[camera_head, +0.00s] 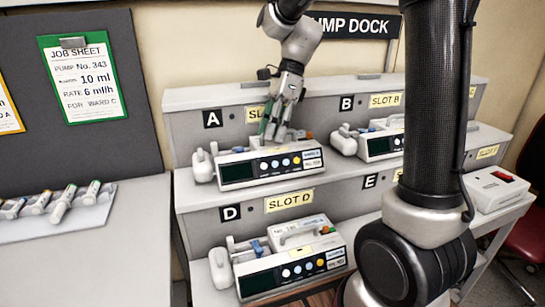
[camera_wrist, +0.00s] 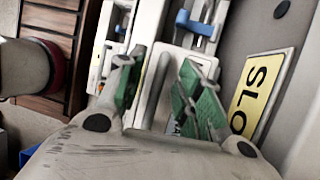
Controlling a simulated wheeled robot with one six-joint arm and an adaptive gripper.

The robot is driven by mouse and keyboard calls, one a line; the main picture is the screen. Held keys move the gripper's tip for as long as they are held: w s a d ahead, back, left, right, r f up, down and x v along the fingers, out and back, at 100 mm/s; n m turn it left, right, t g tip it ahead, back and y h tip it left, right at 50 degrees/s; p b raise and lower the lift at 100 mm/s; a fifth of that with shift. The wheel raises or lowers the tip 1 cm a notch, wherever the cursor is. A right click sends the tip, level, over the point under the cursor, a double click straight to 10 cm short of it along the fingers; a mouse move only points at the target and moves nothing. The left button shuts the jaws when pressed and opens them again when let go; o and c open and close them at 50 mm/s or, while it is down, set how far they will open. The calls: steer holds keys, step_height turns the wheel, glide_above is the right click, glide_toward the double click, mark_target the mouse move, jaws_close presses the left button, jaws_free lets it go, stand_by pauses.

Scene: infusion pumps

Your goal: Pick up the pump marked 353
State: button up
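A white pump (camera_head: 250,285) lies in slot D on the lower tier, with a top handle and a blue clamp. Another white pump (camera_head: 262,182) lies in slot A above it, and a third (camera_head: 375,147) in slot B. Their number labels are too small to read surely. My gripper (camera_head: 272,128) points down and overlaps the slot A pump in the head view. In the wrist view my gripper (camera_wrist: 160,95) has its green pads apart, above a white pump with a blue clamp (camera_wrist: 197,25). That clamp resembles the slot D pump's. No contact is clear.
A yellow slot label (camera_wrist: 262,95) is on the wall close to the right finger. A job sheet (camera_head: 83,78) reads pump No. 343. Syringes lie on a tray (camera_head: 92,218) at left. A white box with a red display (camera_head: 497,190) stands at right. My arm hides slot E.

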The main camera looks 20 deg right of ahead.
jaws_close()
steer(key=shift+r, duration=0.1)
stand_by(0.4)
step_height(320, 180, up, 28)
stand_by(0.8)
